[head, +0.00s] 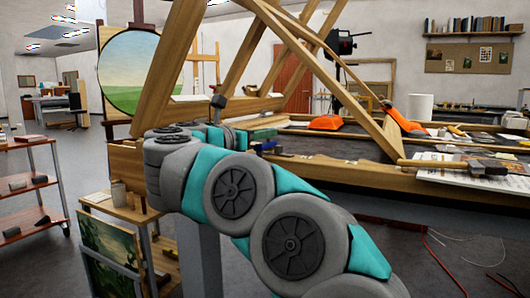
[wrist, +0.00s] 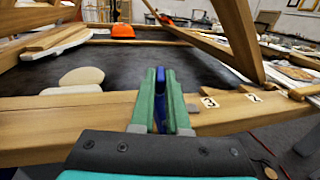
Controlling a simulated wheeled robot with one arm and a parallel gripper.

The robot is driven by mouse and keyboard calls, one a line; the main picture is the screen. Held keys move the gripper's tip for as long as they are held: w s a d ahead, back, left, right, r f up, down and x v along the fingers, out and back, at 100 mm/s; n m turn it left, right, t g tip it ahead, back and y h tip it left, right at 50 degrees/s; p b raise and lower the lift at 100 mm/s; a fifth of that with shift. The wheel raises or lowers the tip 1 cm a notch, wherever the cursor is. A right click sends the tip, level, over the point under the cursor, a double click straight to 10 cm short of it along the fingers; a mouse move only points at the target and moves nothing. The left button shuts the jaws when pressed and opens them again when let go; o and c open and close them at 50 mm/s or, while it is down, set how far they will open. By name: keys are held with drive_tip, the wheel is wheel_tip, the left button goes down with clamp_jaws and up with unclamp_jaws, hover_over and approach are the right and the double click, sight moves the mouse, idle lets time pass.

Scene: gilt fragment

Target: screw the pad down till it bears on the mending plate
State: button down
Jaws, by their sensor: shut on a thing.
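My gripper (wrist: 160,80) has two green fingers, shut on an upright dark blue piece (wrist: 161,100) that shows between them. It stands over the near wooden rail (wrist: 70,122) of a large frame. Which part the blue piece is, I cannot tell. In the head view my gripper (head: 262,136) is small and partly behind my arm, at the frame's near left side. I cannot make out the pad or the mending plate in either view; the fingers and my arm hide the spot below the blue piece.
A pale rounded piece (wrist: 82,76) lies at left. Slanting wooden beams (head: 330,65) rise over the frame. An orange object (head: 325,122) sits farther back. A cart (head: 28,180) stands left.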

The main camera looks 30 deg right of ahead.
drive_tip(key=shift+w+m+g+h+b, duration=0.1)
drive_tip(key=shift+m+g+h+b, duration=0.3)
drive_tip(key=shift+m+g, duration=0.5)
drive_tip(key=shift+w+m+g+h+b, duration=0.1)
drive_tip(key=shift+m+g+h+b, duration=0.3)
drive_tip(key=shift+g, duration=0.8)
drive_tip(key=shift+a+m+g, duration=0.1)
drive_tip(key=shift+m+g, duration=0.3)
drive_tip(key=shift+g, duration=0.1)
drive_tip(key=shift+w+r+m+g+p, duration=0.1)
drive_tip(key=shift+r+m+g+p, duration=0.1)
drive_tip(key=shift+m+g+p, duration=0.85)
drive_tip(key=g+p, duration=0.1)
drive_tip(key=p, duration=0.1)
drive_tip(key=m+g+p, duration=0.1)
drive_tip(key=g+p, duration=0.1)
drive_tip(key=m+g+p, duration=0.1)
drive_tip(key=p, duration=0.1)
drive_tip(key=shift+w+r+g+y, duration=0.1)
drive_tip(key=shift+w+g+y, duration=0.15)
drive_tip(key=shift+g+y, duration=0.1)
drive_tip(key=m+g+p, duration=0.1)
drive_tip(key=g+p, duration=0.1)
drive_tip(key=p, duration=0.1)
drive_tip(key=shift+m+y+p, duration=0.35)
drive_tip(key=shift+w+f+g+p, duration=0.1)
drive_tip(key=shift+f+g+p, duration=0.2)
drive_tip(key=shift+g+p, duration=0.15)
drive_tip(key=c, duration=0.9)
unclamp_jaws()
